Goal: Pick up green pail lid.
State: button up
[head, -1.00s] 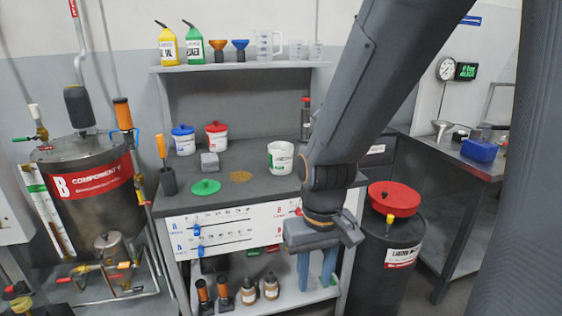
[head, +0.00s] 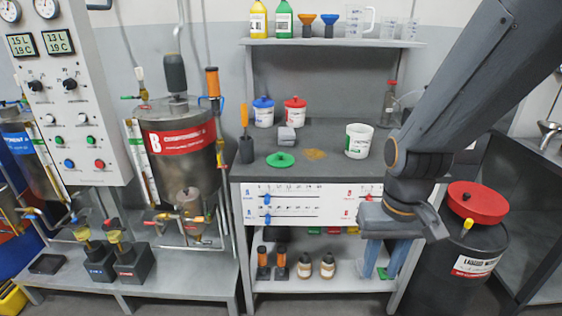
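The green pail lid (head: 281,160) lies flat on the dark top of the workbench (head: 330,137), left of a granular brown patch. An open white pail with a green label (head: 358,141) stands on the same bench to the right. My gripper (head: 377,262) hangs in front of the bench at lower right, pointing down, well apart from the lid. Its two blue-grey fingers are spread with a gap between them, and nothing shows between them.
Pails with a blue lid (head: 263,111) and a red lid (head: 295,111), a grey block (head: 287,134) and an orange-handled tool in a dark holder (head: 246,150) stand around the lid. A shelf (head: 330,42) overhangs the back. A red-topped drum (head: 477,203) stands right.

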aim_at(280, 160)
jog(key=k, duration=0.5)
jog(key=u, duration=1.05)
jog(key=i, duration=1.35)
jog(key=z, duration=1.05)
jog(key=i, duration=0.65)
